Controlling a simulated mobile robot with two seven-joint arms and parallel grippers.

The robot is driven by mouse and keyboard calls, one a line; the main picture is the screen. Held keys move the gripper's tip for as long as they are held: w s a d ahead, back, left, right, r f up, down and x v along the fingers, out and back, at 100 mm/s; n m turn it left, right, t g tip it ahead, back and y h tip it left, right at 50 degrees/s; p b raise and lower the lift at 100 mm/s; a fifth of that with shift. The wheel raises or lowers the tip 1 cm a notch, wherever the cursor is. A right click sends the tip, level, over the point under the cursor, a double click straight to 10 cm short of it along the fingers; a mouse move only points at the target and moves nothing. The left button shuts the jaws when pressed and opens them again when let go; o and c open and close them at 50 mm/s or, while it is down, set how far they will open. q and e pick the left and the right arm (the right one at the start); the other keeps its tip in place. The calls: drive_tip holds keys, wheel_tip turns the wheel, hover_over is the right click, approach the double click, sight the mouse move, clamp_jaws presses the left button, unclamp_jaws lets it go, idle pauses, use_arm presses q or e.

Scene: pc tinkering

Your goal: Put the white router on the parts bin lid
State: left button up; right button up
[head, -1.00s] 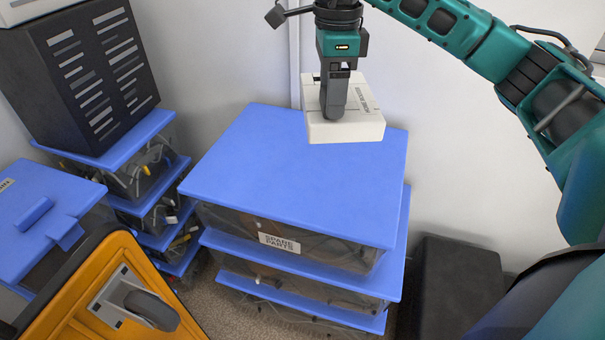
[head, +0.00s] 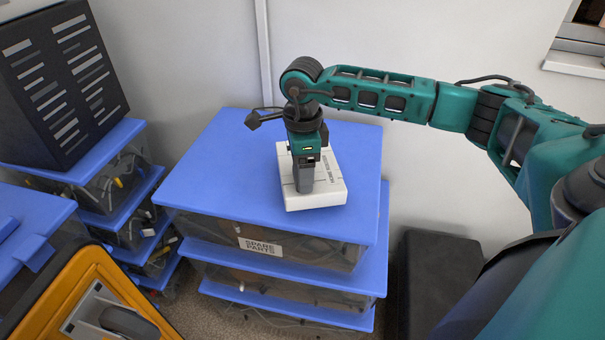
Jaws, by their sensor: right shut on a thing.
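The white router (head: 325,188) is a flat box with dark printing on its top. It appears at the blue parts bin lid (head: 220,175), over its right-hand part; I cannot tell for sure whether its underside touches the lid. The lid tops a stack of clear bins with a "SPARE PARTS" label (head: 260,247). My right gripper (head: 304,186) points down from above and is shut on the router, hiding part of its top. My left gripper is not in view.
A dark slotted case (head: 60,85) stands on other blue-lidded bins (head: 105,190) at the left. An orange case (head: 85,300) is at the lower left. A black box (head: 435,275) stands right of the stack. The lid's left part is clear.

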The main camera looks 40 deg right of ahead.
drive_tip(key=shift+f, duration=0.8)
drive_tip(key=shift+f, duration=0.1)
drive_tip(key=o, duration=1.7)
